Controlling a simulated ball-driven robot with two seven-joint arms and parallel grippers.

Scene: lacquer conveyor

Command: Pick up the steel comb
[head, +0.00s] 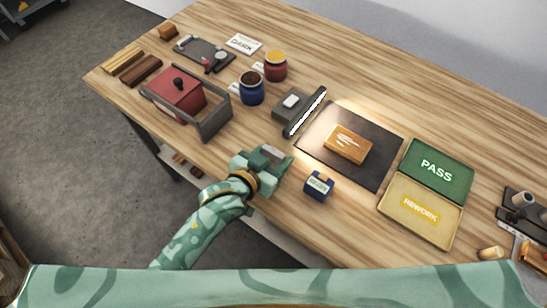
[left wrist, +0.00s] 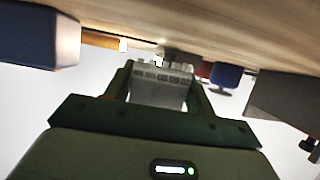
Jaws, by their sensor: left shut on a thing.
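The steel comb (left wrist: 160,85) shows in the left wrist view as a small grey metal piece with a row of dark marks along its upper edge, between my two gripper fingers. My left gripper (head: 276,157) is shut on it near the front edge of the wooden table. In the head view only a small grey part of the comb (head: 270,152) shows between the green fingers; the rest is hidden. My left gripper also shows in the left wrist view (left wrist: 160,82). My right gripper is in neither view.
A dark blue labelled block (head: 319,188) stands just right of the gripper. A red box in a grey frame (head: 215,121) is left; PASS (head: 437,171) and REWORK (head: 408,226) trays are right.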

